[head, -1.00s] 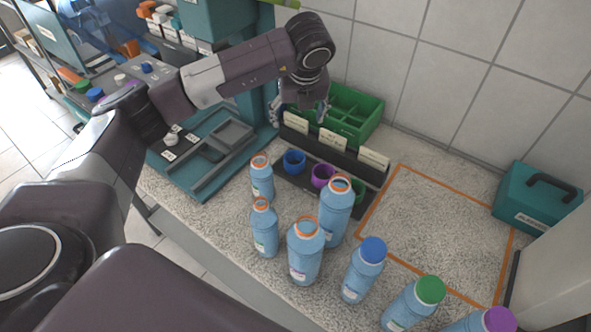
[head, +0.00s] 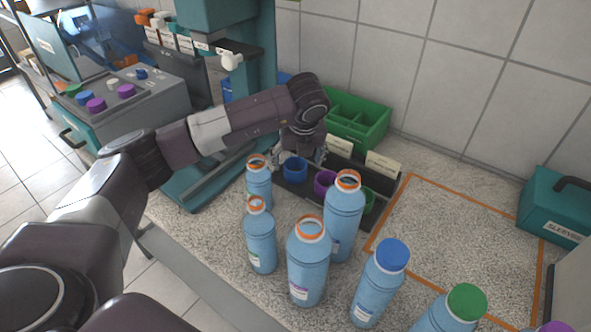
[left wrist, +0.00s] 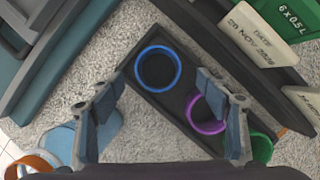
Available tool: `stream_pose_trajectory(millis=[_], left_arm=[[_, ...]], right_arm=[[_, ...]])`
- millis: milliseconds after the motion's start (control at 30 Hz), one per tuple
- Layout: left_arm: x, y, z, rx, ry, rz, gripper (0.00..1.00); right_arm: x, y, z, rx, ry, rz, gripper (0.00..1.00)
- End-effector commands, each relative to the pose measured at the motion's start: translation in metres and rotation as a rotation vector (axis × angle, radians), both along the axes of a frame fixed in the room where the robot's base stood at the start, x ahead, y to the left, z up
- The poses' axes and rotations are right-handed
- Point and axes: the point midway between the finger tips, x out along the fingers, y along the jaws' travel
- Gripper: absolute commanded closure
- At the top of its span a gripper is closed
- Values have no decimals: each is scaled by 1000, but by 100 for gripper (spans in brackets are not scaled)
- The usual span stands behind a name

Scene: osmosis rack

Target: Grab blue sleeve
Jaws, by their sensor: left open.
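The blue sleeve (head: 295,170) is a short open ring standing at the left end of a dark tray, beside a purple sleeve (head: 325,183) and a green sleeve (head: 369,200). My left gripper (head: 301,160) is just behind and above the blue sleeve. In the left wrist view, the blue sleeve (left wrist: 138,67) lies ahead between the two open fingers of my left gripper (left wrist: 159,82), with nothing held. The purple sleeve (left wrist: 192,114) is partly behind the right finger. The green sleeve (left wrist: 262,147) is farther right. My right gripper is not in view.
Several blue bottles (head: 308,265) stand close in front of the tray (head: 284,188). Label cards (head: 383,164) and a green crate (head: 362,121) are behind it. The orange-outlined area (head: 470,240) to the right is clear.

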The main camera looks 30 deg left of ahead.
Motion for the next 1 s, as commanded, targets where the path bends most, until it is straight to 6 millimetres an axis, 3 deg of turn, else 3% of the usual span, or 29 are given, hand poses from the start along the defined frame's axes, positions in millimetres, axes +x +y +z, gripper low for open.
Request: stream_pose_trajectory(millis=[133,300,567,800,1000], left_arm=[[9,12,-16,2,3,2,31],[15,15,-35,0,1,1,31],[16,15,-38,1,-1,0,31],[16,15,-38,1,-1,0,57],[16,15,-37,0,-1,1,59]], right_arm=[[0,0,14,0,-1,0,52],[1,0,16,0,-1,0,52],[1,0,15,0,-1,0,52],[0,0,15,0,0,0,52],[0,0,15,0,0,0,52]])
